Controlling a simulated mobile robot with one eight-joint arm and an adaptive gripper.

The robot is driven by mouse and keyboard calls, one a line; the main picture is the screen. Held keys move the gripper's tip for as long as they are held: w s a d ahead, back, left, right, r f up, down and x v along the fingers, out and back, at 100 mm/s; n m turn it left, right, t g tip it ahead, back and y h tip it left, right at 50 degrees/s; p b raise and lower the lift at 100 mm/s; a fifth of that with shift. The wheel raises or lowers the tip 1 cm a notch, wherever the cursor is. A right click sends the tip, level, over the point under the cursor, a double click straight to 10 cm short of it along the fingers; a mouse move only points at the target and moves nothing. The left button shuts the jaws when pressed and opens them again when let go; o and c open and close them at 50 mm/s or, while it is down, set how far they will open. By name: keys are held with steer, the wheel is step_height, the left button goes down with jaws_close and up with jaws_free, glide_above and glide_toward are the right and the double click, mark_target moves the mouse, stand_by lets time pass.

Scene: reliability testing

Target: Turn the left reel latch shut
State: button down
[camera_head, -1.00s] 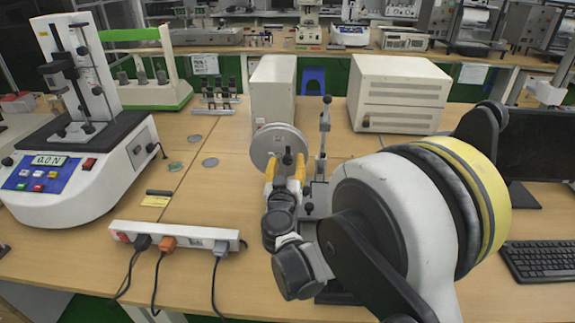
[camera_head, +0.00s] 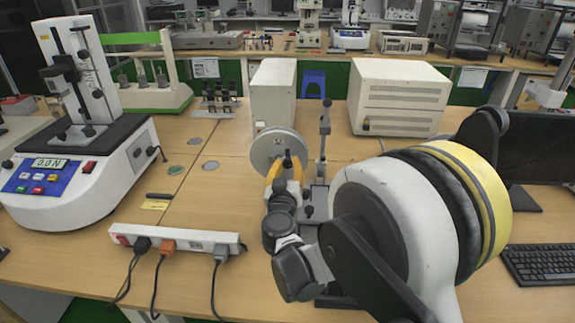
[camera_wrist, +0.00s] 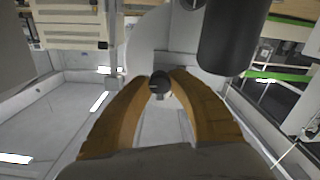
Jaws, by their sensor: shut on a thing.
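The left reel (camera_head: 278,146) is a light grey disc standing upright near the middle of the table, beside a slim metal post (camera_head: 323,140). My gripper (camera_head: 284,172) is at the front of the reel, its yellow fingers partly hidden by my arm. In the wrist view, my two fingers (camera_wrist: 160,82) close on the small dark round latch (camera_wrist: 159,80) at the reel's centre. The latch's turn position cannot be told clearly.
A white power strip (camera_head: 175,238) with cables lies at the front left. A force tester (camera_head: 75,170) stands at the left. Two beige boxes (camera_head: 274,95) (camera_head: 400,100) stand behind the reel. A keyboard (camera_head: 545,262) lies at the right.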

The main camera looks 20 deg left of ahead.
steer(key=n, duration=0.8)
steer(key=shift+n, duration=0.3)
steer(key=n, duration=0.4)
steer(key=shift+f+n, duration=0.1)
steer(key=shift+n, duration=2.2)
steer(key=c, duration=1.2)
jaws_free()
steer(key=shift+o, duration=0.2)
